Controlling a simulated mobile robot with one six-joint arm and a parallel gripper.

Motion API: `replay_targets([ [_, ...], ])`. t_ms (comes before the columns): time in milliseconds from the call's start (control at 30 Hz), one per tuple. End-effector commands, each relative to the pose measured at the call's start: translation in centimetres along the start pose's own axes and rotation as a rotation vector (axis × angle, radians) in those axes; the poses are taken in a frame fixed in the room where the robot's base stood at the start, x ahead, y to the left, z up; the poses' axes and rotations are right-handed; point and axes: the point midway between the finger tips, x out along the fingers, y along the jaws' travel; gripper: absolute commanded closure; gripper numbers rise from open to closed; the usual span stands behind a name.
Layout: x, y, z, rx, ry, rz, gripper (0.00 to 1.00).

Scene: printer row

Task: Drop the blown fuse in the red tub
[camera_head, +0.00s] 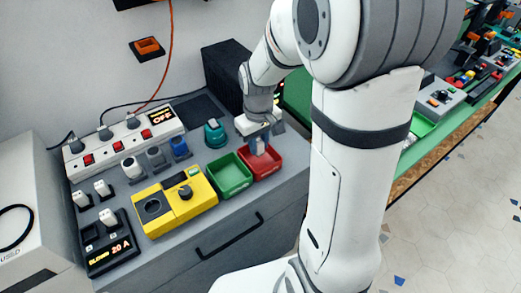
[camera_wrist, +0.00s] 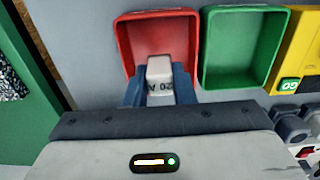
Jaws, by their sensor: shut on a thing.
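My gripper (camera_head: 258,147) is shut on a white fuse (camera_wrist: 160,69), which shows between the blue fingers in the wrist view with "20 A" lettering on its side. The red tub (camera_wrist: 124,30) lies beneath the fuse in the wrist view, and the fuse overlaps its near part. In the head view the red tub (camera_head: 271,169) sits on the grey counter, directly under my fingers. The held fuse is hidden by the fingers in the head view. The visible floor of the red tub looks empty. Exact height above it is unclear.
A green tub (camera_head: 232,189) adjoins the red one on its left. Left of it are a yellow tester (camera_head: 205,196), a black block (camera_head: 124,247) marked "BLOWN 20 A" with a white piece, and two more white pieces. A power strip (camera_head: 155,122) reading "OFF" stands behind.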

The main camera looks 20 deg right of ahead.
Motion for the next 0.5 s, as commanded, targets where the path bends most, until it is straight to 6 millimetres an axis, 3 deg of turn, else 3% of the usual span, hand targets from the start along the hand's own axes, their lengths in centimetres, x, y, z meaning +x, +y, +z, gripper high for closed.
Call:
replay_targets([
  [233,3.3,0.1,0.1,0.004,-0.003,-0.001,0.99],
  [500,3.6,0.2,0.1,0.005,0.000,0.000,0.99],
])
